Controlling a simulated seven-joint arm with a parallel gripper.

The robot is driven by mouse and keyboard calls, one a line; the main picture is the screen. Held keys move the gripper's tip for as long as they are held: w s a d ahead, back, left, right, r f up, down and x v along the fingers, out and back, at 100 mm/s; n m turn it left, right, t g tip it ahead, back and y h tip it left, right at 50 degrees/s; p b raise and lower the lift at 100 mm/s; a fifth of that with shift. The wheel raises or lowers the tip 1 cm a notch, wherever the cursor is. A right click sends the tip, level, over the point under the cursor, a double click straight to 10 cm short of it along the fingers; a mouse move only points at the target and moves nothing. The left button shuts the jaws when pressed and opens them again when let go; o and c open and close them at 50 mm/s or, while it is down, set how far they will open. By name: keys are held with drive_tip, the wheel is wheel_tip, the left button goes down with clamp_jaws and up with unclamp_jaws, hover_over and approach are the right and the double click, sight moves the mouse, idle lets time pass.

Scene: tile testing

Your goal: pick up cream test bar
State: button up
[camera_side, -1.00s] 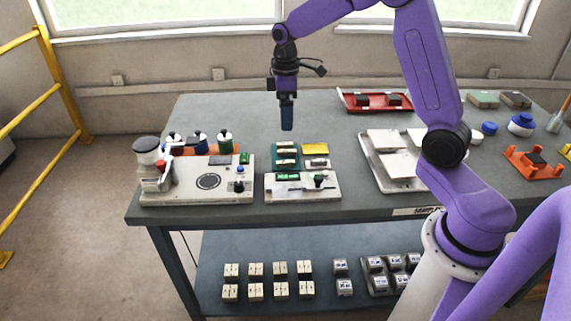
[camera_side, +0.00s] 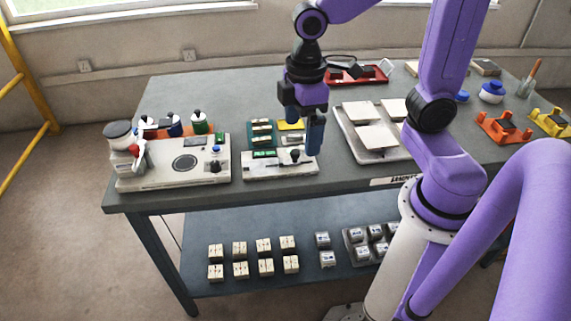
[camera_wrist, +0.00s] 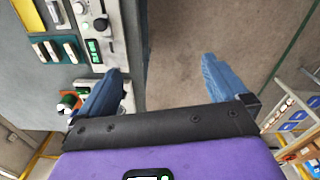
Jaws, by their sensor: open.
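Small cream bars with dark marks (camera_side: 261,132) lie in a green tray on the table; I cannot tell which is the named cream test bar. In the wrist view, light bars (camera_wrist: 54,50) lie in the teal tray at the upper left, left of my fingers. My gripper (camera_side: 303,134) hangs to the right of the tray, by the right end of a white device (camera_side: 255,170). In the wrist view my gripper (camera_wrist: 163,67) has its blue fingers wide apart, with nothing between them but floor beyond the table edge.
A grey tray with pale tiles (camera_side: 345,139) is right of my gripper. A white instrument (camera_side: 205,175) with bottles behind it stands left. Several cream blocks (camera_side: 264,245) sit on the lower shelf. The back left of the table is clear.

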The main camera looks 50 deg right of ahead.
drive_tip(key=s+d+f+n, duration=0.1)
drive_tip(key=s+d, duration=0.1)
drive_tip(key=s, duration=0.9)
drive_tip(key=shift+s+f, duration=0.15)
drive_tip(key=shift+f, duration=0.05)
drive_tip(key=shift+s+d+f, duration=0.1)
drive_tip(key=shift+s, duration=0.2)
drive_tip(key=c, duration=0.3)
drive_tip(key=shift+s, duration=0.15)
drive_tip(key=c, duration=0.7)
